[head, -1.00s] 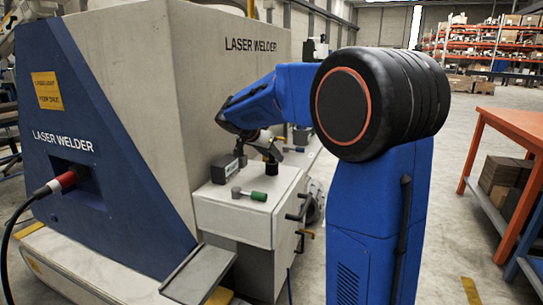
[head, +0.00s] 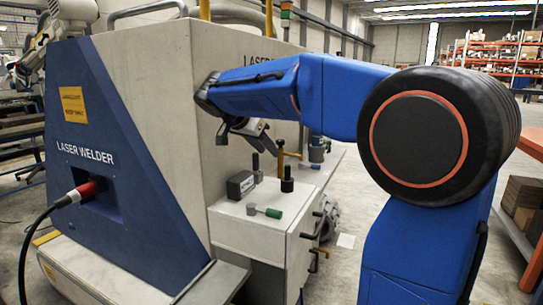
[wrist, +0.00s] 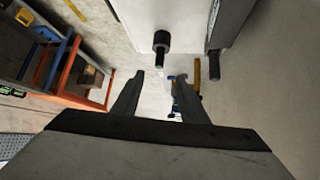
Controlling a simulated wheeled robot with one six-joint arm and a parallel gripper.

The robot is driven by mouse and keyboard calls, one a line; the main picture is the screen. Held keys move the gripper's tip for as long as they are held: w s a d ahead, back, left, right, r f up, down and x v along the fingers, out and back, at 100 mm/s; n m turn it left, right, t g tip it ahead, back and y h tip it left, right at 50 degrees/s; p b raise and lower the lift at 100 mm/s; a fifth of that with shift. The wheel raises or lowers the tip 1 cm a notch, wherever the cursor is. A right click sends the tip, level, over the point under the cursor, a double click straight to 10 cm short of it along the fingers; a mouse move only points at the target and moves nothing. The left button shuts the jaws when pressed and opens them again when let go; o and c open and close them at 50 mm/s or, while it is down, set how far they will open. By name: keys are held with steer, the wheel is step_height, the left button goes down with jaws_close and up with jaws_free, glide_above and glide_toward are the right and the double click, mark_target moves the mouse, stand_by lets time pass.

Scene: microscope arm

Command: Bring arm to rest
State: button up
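My gripper (head: 250,130) hangs under the end of my blue arm, close to the laser welder's front face and above the small white cabinet (head: 240,225). In the wrist view my gripper (wrist: 160,77) has its two fingers apart, with nothing held between them. A yellow post with a side bracket (head: 281,157) stands on the cabinet behind a black upright knob (head: 287,179). A yellow bar (wrist: 197,72) shows beyond the right finger in the wrist view. I cannot tell which part is the arm that the task names.
The blue and grey laser welder (head: 120,150) fills the left side. An orange workbench (head: 532,142) is at the right; open floor lies between.

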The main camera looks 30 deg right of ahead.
steer(key=shift+s+a+r, duration=0.15)
steer(key=shift+a+r, duration=0.1)
steer(key=shift+r, duration=0.05)
stand_by(0.4)
steer(key=s+a+f+n+y, duration=0.2)
steer(key=s+f+n, duration=0.2)
steer(key=s+f, duration=0.4)
steer(key=s+a+f+n+y, duration=0.2)
steer(key=s+f+n, duration=0.3)
steer(key=s, duration=1)
steer(key=s+a+f+n+t+y, duration=0.1)
steer(key=s+a+f+n+y, duration=0.2)
steer(key=s+f, duration=0.8)
steer(key=shift+s+n+y, duration=0.45)
steer(key=shift+n+y, duration=0.15)
steer(key=shift+n, duration=0.1)
steer(key=shift+c, duration=0.9)
steer(key=shift+d, duration=0.15)
